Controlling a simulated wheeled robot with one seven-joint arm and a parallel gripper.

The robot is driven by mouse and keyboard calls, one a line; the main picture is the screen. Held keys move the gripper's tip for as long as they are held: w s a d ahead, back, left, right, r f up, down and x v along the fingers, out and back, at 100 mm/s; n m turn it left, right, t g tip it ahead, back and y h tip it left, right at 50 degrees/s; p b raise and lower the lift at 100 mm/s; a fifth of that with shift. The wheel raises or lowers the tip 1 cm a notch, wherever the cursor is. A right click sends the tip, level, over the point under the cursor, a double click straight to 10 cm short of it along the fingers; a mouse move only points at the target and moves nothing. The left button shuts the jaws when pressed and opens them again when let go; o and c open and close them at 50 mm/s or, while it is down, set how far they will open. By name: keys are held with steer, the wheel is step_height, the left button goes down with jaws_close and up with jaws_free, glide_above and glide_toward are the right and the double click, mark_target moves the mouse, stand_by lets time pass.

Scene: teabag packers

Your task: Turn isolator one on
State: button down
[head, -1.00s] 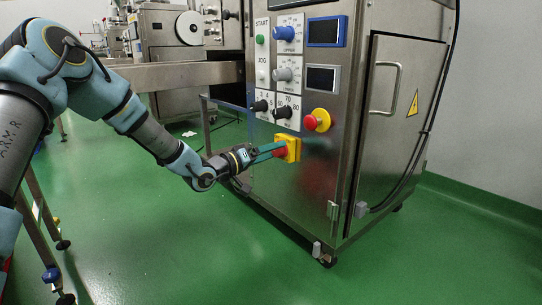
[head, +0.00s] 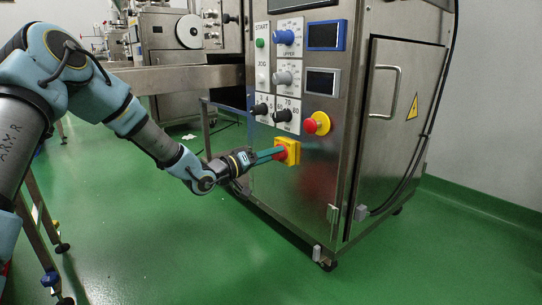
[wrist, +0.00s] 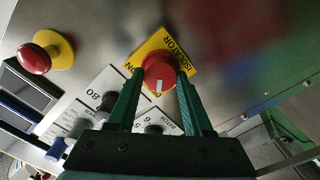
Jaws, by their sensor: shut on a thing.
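The isolator is a red rotary knob (wrist: 158,66) on a yellow square plate (head: 293,146), low on the steel machine's front. In the wrist view the plate carries "ISOLATOR" lettering along its right edge and partly hidden "ON" lettering at its left corner. The knob's white mark points toward the bottom of the wrist picture, between my fingers. My gripper (head: 277,154) has its teal fingers on either side of the knob and is shut on it; the fingers also show in the wrist view (wrist: 159,80). In the head view the fingers partly hide the knob.
A red emergency button on a yellow base (head: 317,124) sits just above and right of the isolator. Black dials (head: 282,114), blue and grey knobs and small displays are higher up. A door handle (head: 384,92) is on the right side. Green floor is clear in front.

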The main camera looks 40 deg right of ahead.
steer(key=shift+m, duration=0.4)
steer(key=m, duration=1.7)
steer(key=shift+s, duration=0.15)
stand_by(0.5)
steer(key=shift+c, duration=1.5)
jaws_free()
steer(key=a+p, duration=0.4)
steer(key=a, duration=0.6)
steer(key=shift+w+a+p, duration=0.3)
steer(key=shift+a, duration=0.1)
